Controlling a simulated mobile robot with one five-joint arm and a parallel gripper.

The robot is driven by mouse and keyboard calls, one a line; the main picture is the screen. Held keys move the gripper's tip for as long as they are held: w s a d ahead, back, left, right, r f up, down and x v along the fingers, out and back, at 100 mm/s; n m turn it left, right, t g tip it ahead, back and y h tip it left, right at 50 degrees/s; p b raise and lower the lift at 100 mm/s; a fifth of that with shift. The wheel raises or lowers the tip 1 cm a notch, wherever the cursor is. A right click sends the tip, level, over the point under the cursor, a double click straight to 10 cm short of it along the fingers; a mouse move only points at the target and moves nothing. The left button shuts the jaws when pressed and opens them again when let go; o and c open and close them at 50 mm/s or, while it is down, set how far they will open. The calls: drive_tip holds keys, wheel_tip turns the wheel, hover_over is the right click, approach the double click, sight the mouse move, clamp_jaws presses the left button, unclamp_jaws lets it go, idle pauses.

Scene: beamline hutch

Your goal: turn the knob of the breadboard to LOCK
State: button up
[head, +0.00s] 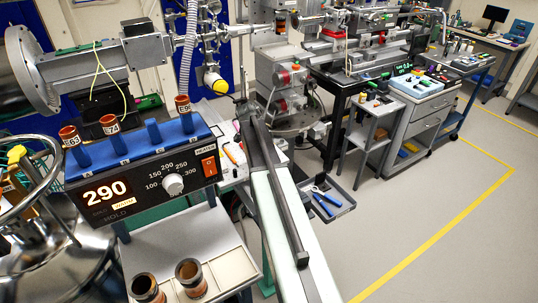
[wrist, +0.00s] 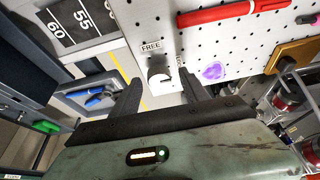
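The breadboard (wrist: 225,45) is a white perforated plate at the top of the wrist view. In the head view, the breadboard (head: 234,158) shows only partly beside my arm; the knob is hidden there.
A red marker (wrist: 235,12) and a purple patch (wrist: 213,72) are on the breadboard. A grey tray with blue-handled pliers (head: 326,201) is right of my arm. A heater box (head: 140,175) showing 290 stands left. Open floor lies at right.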

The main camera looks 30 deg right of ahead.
drive_tip(key=p+v, duration=0.7)
drive_tip(key=shift+a+r, duration=0.2)
drive_tip(key=shift+r, duration=0.2)
